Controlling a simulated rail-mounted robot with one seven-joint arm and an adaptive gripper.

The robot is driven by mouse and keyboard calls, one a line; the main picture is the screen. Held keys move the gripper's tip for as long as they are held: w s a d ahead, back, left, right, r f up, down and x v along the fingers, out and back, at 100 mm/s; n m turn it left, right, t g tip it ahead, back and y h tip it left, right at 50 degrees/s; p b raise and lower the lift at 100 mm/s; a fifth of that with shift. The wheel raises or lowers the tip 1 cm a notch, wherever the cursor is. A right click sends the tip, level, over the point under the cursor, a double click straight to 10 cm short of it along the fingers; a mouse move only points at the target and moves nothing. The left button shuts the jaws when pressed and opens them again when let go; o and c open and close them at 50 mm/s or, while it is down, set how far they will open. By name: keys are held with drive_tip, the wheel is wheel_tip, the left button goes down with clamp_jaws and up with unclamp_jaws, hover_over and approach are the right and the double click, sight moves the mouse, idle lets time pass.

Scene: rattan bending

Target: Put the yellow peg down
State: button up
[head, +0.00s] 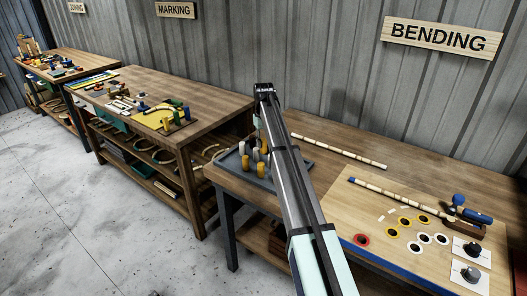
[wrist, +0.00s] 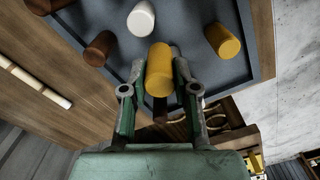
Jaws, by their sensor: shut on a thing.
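My gripper (wrist: 160,88) is shut on a yellow peg (wrist: 159,68) in the wrist view. The peg stands out past the fingertips, over the near edge of the grey tray (wrist: 205,78). I cannot tell whether its far end touches the tray. A second yellow peg (wrist: 222,40) is in the tray to the right of the held one. In the head view the tray (head: 228,172) lies at the left end of the bending table, and my arm hides most of the gripper.
A white peg (wrist: 141,19) and a brown peg (wrist: 100,48) are in the tray close to the held peg. A long rattan pole (head: 340,152) lies behind the tray. A pale board (head: 365,205) with coloured rings and a second pole is at the right.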

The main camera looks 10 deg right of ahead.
sight(264, 153)
drive_tip(key=shift+f+p, duration=0.55)
drive_tip(key=shift+f, duration=2.4)
drive_tip(key=o, duration=1)
drive_tip(key=shift+f, duration=0.15)
drive_tip(key=shift+c, duration=0.2)
wheel_tip(264, 153, up, 12)
drive_tip(key=shift+r+b, duration=0.2)
drive_tip(key=shift+b, duration=1.05)
